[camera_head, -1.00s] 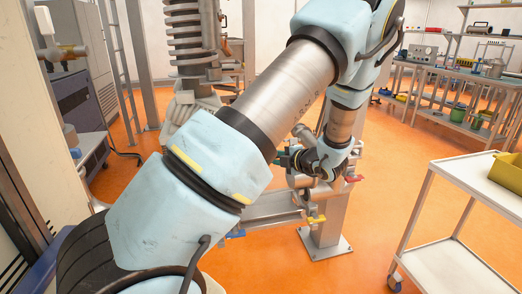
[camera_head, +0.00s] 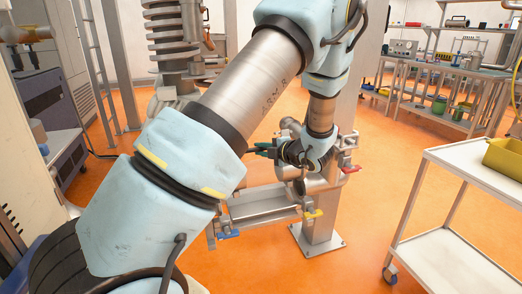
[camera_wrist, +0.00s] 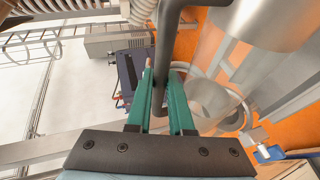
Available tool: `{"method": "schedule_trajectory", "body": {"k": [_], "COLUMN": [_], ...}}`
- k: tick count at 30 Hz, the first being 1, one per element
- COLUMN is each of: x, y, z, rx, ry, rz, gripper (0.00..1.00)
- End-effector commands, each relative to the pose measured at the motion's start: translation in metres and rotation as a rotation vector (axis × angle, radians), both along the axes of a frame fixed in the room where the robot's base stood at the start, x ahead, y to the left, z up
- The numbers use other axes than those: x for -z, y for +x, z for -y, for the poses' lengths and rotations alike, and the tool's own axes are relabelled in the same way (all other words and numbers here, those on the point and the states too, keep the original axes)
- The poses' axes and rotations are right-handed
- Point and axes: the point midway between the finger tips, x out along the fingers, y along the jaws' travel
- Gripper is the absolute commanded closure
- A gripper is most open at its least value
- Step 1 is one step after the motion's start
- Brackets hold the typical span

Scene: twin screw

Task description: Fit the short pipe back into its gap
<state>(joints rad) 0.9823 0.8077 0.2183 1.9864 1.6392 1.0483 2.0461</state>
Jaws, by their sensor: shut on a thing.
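My gripper (camera_wrist: 160,82) has teal fingers and is shut on a dark bent bar (camera_wrist: 168,38) like a handle. It also shows in the head view (camera_head: 257,151), beside the upper part of the pipe stand. The bar bends to the right at the top, near a large metal cylinder (camera_wrist: 268,18). I cannot tell whether this cylinder is the short pipe or whether the bar is fixed to it. An open, flanged pipe end (camera_wrist: 210,100) is right of my fingers in the wrist view. The gap is not clear in the head view, where my wrist hides part of the stand.
The pipe stand's post (camera_head: 322,215) carries a horizontal metal frame (camera_head: 262,208). Valve handles stick out: red (camera_head: 350,168), yellow (camera_head: 313,214) and blue (camera_head: 229,233). A white cart (camera_head: 470,178) with a yellow bin (camera_head: 505,158) stands at right. Orange floor between is clear.

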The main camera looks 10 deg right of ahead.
Motion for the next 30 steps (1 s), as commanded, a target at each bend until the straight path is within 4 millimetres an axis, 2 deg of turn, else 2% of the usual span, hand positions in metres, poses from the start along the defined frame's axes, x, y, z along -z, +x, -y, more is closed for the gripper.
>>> {"method": "schedule_trajectory", "body": {"k": [30], "x": [0.063], "y": [0.001], "z": [0.000], "rx": [-0.001], "ry": [0.001], "rz": [0.004], "gripper": [1.00]}}
